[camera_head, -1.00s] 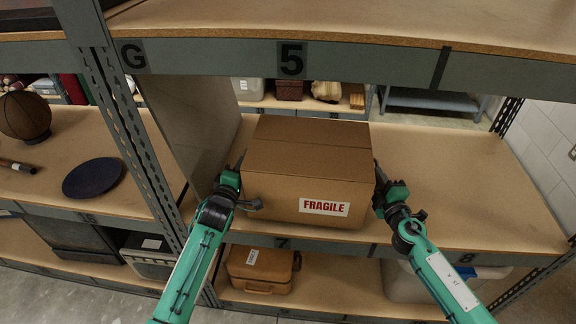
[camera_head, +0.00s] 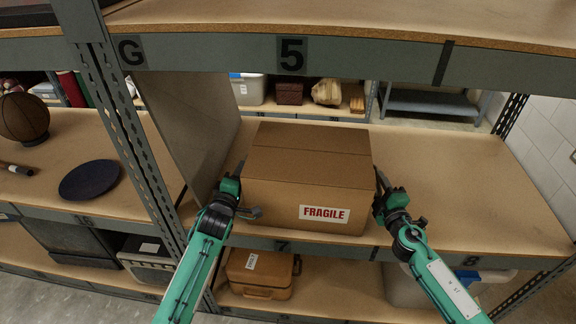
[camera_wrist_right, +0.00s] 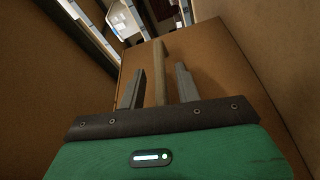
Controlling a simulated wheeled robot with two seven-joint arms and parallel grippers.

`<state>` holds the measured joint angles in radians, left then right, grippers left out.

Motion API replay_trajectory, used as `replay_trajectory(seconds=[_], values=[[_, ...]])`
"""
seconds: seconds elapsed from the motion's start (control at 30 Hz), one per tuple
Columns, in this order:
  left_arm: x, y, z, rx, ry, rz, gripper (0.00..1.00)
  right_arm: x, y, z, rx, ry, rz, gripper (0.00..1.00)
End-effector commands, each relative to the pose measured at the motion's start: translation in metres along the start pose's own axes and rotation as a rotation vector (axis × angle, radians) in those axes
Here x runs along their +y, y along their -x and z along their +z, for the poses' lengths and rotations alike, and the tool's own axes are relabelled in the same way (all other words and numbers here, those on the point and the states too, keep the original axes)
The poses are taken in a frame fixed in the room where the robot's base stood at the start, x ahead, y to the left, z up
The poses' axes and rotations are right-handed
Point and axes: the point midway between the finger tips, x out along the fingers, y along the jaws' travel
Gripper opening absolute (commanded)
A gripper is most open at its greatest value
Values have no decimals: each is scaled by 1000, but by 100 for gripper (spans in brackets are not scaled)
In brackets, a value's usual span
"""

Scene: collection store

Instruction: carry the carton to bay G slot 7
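The brown carton (camera_head: 310,165) with a red-and-white FRAGILE label stands upright on the middle shelf (camera_head: 460,190) of bay G, above the number 7 on the shelf edge. In the right wrist view its side (camera_wrist_right: 215,60) has a narrow upright tan strip (camera_wrist_right: 160,70). My right gripper (camera_head: 382,176) is at the carton's right side; in the wrist view its two fingers (camera_wrist_right: 158,85) are apart, one either side of the strip, with gaps showing. My left gripper (camera_head: 240,172) is at the carton's left side; its fingers are too small and partly hidden to judge.
A grey upright panel (camera_head: 190,130) stands close to the carton's left. The shelf right of the carton, toward 8, is clear. Above runs the edge marked G and 5 (camera_head: 291,54). Below are a tan case (camera_head: 262,272) and a pale bin (camera_head: 405,287).

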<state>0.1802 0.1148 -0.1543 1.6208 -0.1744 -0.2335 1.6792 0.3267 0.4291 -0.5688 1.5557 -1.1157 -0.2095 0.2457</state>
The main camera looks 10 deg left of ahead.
Motion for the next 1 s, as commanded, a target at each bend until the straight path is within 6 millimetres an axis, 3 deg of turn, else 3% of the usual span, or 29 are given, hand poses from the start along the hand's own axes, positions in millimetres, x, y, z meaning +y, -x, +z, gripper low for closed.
replay_trajectory(seconds=[0.6,0.8,1.0], values=[[0,97,0,1,0,-1,35,0,0,0,0,0,0,33],[-1,114,0,0,-1,-1,35,0,0,0,0,0,0,33],[0,117,0,0,-1,1,35,-1,10,0,0,0,-2,33]])
